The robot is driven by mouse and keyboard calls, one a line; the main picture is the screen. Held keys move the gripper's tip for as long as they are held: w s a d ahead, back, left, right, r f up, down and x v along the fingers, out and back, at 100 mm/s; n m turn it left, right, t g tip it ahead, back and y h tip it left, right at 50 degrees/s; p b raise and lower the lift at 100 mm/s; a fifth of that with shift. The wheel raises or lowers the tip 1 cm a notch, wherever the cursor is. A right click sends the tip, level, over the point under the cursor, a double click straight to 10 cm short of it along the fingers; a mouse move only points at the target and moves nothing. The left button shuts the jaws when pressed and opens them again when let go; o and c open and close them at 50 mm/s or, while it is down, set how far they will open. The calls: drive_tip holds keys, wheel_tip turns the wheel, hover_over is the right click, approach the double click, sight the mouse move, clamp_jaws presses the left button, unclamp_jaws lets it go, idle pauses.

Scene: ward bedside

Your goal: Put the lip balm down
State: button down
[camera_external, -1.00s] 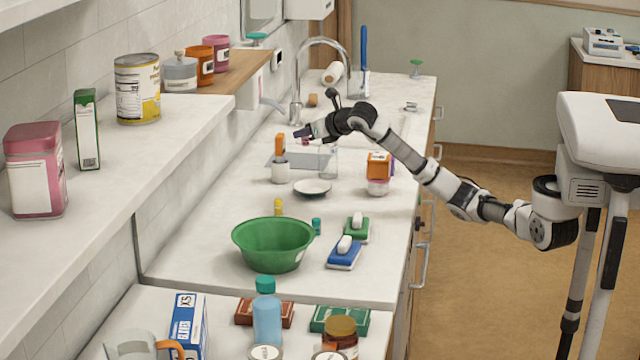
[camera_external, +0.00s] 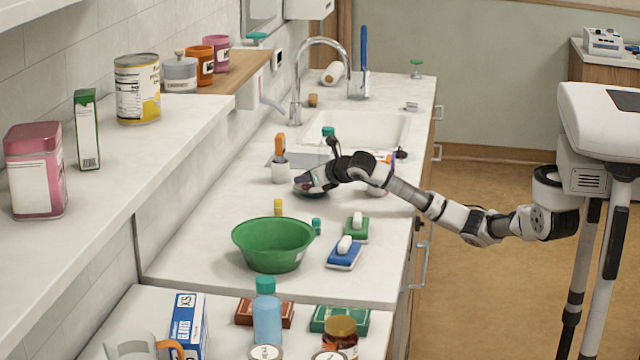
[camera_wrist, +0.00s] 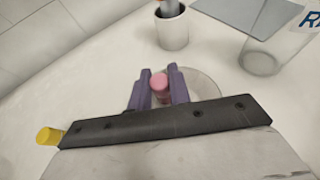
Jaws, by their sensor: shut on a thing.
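My gripper (camera_wrist: 158,74) has two purple fingers shut on the pink lip balm (camera_wrist: 160,87), which shows between them in the wrist view. In the external view my gripper (camera_external: 307,182) is low above the small round dish. The dish (camera_wrist: 207,82) shows in the wrist view behind and to the right of the fingers, partly hidden by them. I cannot tell whether the lip balm touches the dish or the counter.
A white cup (camera_external: 279,172) with an orange-handled item stands just behind the dish. A clear glass container (camera_wrist: 280,52) is close by. Bare counter (camera_external: 210,235) lies left.

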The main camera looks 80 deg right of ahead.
drive_tip(key=shift+f, duration=0.15)
drive_tip(key=c, duration=1.3)
unclamp_jaws()
drive_tip(key=shift+r, duration=0.25)
drive_tip(key=b+v, duration=0.3)
drive_tip(key=v, duration=0.8)
drive_tip(key=shift+s+a, duration=0.25)
drive_tip(key=shift+s, duration=0.05)
drive_tip(key=shift+s+r, duration=0.1)
drive_tip(key=shift+o, duration=0.6)
